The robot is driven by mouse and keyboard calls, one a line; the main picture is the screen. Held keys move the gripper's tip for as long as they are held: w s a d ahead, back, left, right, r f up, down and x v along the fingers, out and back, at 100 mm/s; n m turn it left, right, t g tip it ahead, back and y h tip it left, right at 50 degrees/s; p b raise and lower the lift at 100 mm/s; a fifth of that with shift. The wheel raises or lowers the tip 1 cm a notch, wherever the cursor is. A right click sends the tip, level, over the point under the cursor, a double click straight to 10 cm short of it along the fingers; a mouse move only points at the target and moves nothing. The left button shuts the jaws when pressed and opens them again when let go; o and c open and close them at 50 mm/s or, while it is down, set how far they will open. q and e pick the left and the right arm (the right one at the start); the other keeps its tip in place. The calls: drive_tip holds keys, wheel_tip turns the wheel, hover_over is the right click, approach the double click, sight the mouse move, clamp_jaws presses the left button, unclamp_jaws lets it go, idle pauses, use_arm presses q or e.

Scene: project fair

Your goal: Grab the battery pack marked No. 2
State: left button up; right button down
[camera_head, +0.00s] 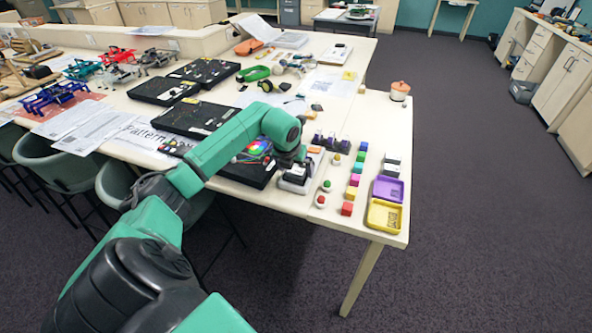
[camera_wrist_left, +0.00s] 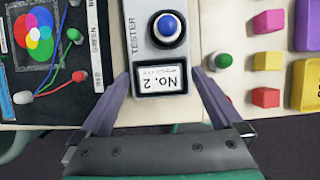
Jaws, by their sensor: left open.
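The battery pack marked No. 2 (camera_wrist_left: 162,80) shows in the left wrist view as a white label, upside down, in a dark frame. It sits at the near end of a grey tester (camera_wrist_left: 142,42) with a blue button (camera_wrist_left: 168,26). My left gripper (camera_wrist_left: 160,75) is open, with one finger on each side of the pack and a visible gap to each. Nothing is between the fingers except the view of the pack below. In the head view my left gripper (camera_head: 291,160) is over the tester (camera_head: 291,186), and the wrist partly hides it. My right gripper is not in view.
Coloured blocks (camera_head: 352,193), small round-topped pieces (camera_head: 327,186), a purple tray (camera_head: 388,190) and a yellow tray (camera_head: 385,217) stand right of the tester. A black board (camera_wrist_left: 60,85) with wires lies close on its left. The table's front edge is near.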

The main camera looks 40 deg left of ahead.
use_arm(q)
drive_tip(key=c, duration=1.4)
